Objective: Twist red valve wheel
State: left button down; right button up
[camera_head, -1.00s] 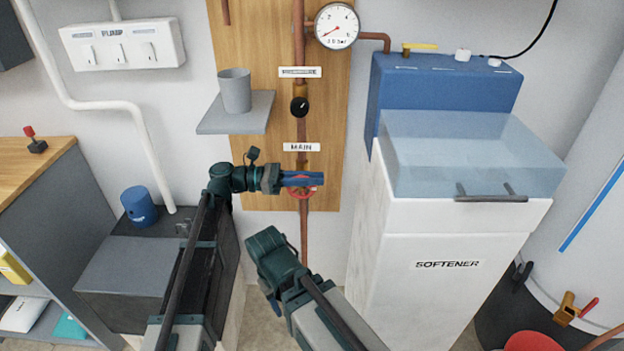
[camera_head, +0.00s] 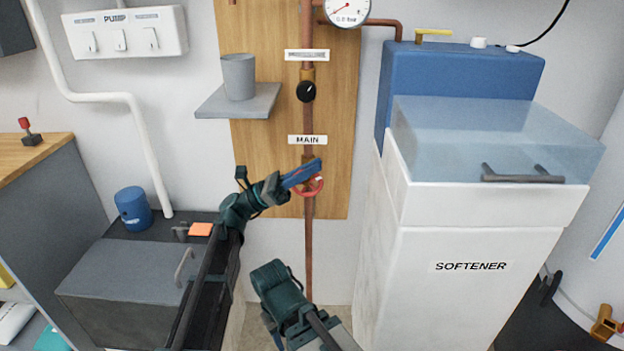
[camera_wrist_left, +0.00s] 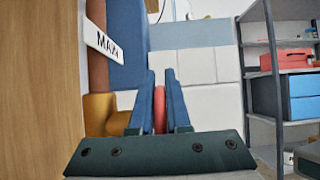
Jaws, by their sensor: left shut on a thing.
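The red valve wheel (camera_head: 314,188) sits on the copper pipe below the MAIN label, and my left gripper's fingers cover part of it. My left gripper (camera_head: 303,173) reaches it from the left, with blue fingers tilted up to the right. In the left wrist view the red rim (camera_wrist_left: 159,110) stands edge-on between the two blue fingers (camera_wrist_left: 164,100), and the gripper is shut on it.
The copper pipe (camera_head: 309,245) runs down a wooden board (camera_head: 267,150). A grey shelf (camera_head: 238,101) with a grey cup (camera_head: 239,77) is left of it. The white softener cabinet (camera_head: 466,290) stands close on the right. A blue canister (camera_head: 133,208) is at the left.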

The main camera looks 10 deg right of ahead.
pick_arm(q)
jog(key=shift+a+h, duration=0.1)
jog(key=shift+h, duration=0.2)
jog(key=c, duration=0.9)
grip_release()
jog(key=shift+b+v, duration=3.65)
jog(key=shift+v, duration=2.35)
jog(key=shift+w, duration=0.1)
